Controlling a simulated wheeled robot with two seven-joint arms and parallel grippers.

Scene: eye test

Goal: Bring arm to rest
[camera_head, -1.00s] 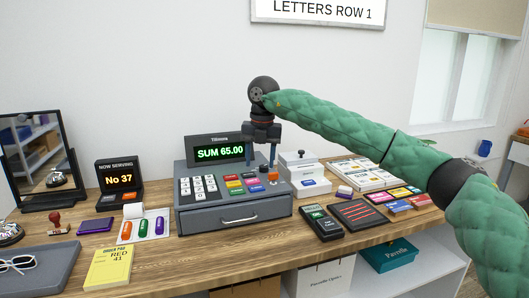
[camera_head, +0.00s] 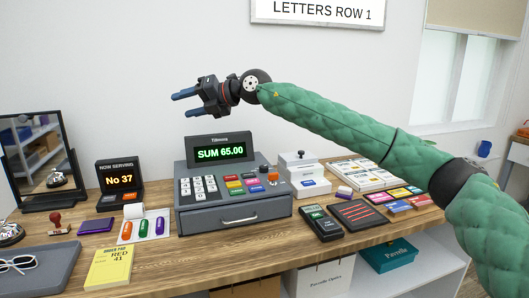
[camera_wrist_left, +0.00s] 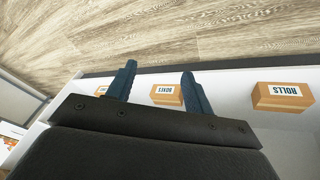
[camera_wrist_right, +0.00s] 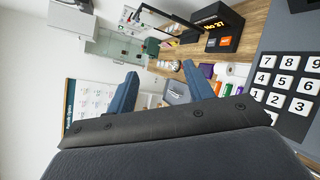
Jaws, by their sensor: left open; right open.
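My right arm, in a green quilted sleeve (camera_head: 335,125), reaches in from the right in the head view. My right gripper (camera_head: 178,103) is open and empty, held in the air above the cash register (camera_head: 232,213) and pointing left. Its blue fingers also show apart in the right wrist view (camera_wrist_right: 160,92), with nothing between them. My left gripper is outside the head view. In the left wrist view my left gripper (camera_wrist_left: 158,82) is open and empty, over a white shelf edge and the wooden floor.
The wooden counter (camera_head: 160,262) holds a now-serving display (camera_head: 120,180), a card terminal (camera_head: 321,223), a yellow order pad (camera_head: 108,268) and a mirror (camera_head: 36,155). Boxes labelled ROLLS (camera_wrist_left: 283,96) and BOXES (camera_wrist_left: 167,94) sit low down. The air around the right gripper is clear.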

